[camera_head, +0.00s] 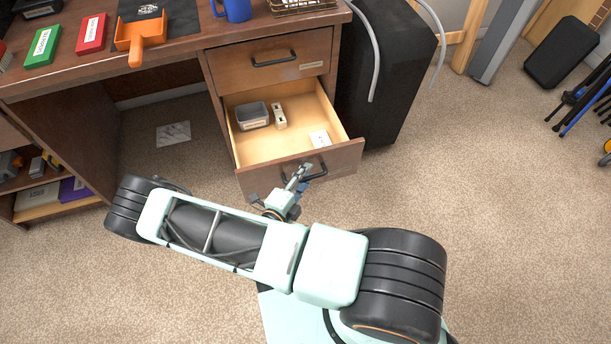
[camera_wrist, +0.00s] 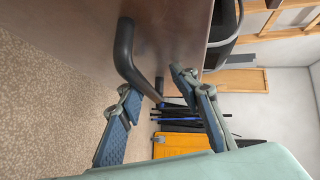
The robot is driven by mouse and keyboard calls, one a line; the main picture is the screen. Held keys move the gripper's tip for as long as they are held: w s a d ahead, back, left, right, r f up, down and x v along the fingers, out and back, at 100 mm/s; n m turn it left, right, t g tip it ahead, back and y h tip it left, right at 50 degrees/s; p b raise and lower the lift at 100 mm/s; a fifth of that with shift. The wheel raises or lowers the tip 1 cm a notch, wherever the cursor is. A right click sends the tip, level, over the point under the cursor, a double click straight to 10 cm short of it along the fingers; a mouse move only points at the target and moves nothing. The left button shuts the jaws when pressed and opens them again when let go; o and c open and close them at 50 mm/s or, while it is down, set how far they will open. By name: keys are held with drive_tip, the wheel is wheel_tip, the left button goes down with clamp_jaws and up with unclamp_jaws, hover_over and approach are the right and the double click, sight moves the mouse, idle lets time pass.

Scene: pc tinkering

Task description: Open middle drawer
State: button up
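The open wooden drawer (camera_head: 340,148) sits below a shut top drawer (camera_head: 308,50) in the desk's right side; it is pulled well out. Its black handle (camera_head: 318,168) is on the front panel. My gripper (camera_head: 298,178) is at the left part of that handle. In the wrist view the handle (camera_wrist: 125,45) runs down between the two blue-padded fingers of my gripper (camera_wrist: 152,88). The fingers are apart, with visible space around the bar; no firm grip shows. Anything below the open drawer is hidden by its front and my arm.
Inside the drawer are a grey container (camera_head: 252,116), a small beige item (camera_head: 279,117) and a white card (camera_head: 320,139). A black cabinet (camera_head: 385,70) stands close on the right. The desktop (camera_head: 195,42) holds several items. Carpet (camera_head: 500,200) is free to the right.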

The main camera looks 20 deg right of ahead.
drive_tip(key=o, duration=1.6)
drive_tip(key=r, duration=0.8)
drive_tip(key=shift+w, duration=0.35)
drive_tip(key=shift+s+r, duration=0.1)
drive_tip(key=shift+r, duration=0.55)
drive_tip(key=shift+s, duration=0.1)
drive_tip(key=c, duration=1)
drive_tip(key=shift+f, duration=0.2)
drive_tip(key=c, duration=0.6)
drive_tip(key=shift+f, duration=0.1)
